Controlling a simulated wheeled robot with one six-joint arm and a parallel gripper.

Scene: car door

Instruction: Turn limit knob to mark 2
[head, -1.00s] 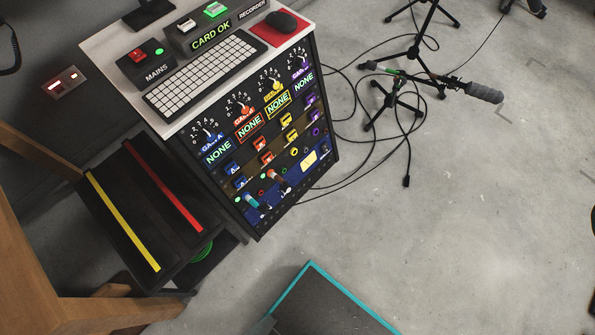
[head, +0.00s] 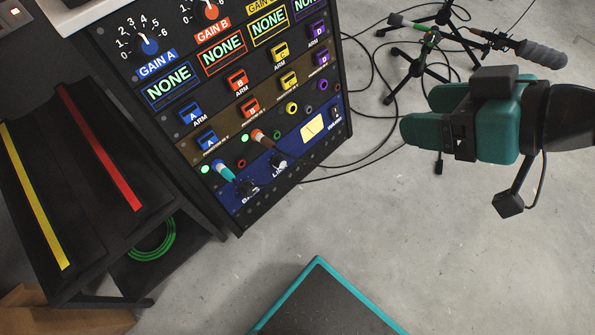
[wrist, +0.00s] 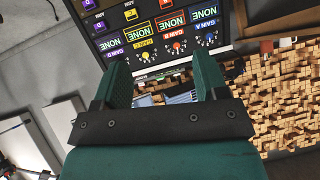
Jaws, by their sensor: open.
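The limit knob (head: 281,158) is a small dark knob on the blue bottom strip of the black rack panel (head: 230,235) in the head view. Its label is partly covered, with only "LI" readable, and its setting is too small to tell. A similar knob (head: 247,187) labelled "BA" sits to its lower left. My gripper (head: 428,115) is teal, to the right of the panel, apart from it and pointing left. In the wrist view, my gripper (wrist: 162,75) is open and empty, with the panel's upper rows upside down beyond it. The limit knob cannot be made out there.
Cable plugs (head: 224,172) stick out beside the knobs. Gain knobs (head: 149,46) and NONE displays (head: 168,87) sit higher up. A dark stepped unit (head: 90,190) stands left of the rack. A microphone stand (head: 415,75) and cables lie behind, on the right. Floor in front is mostly clear.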

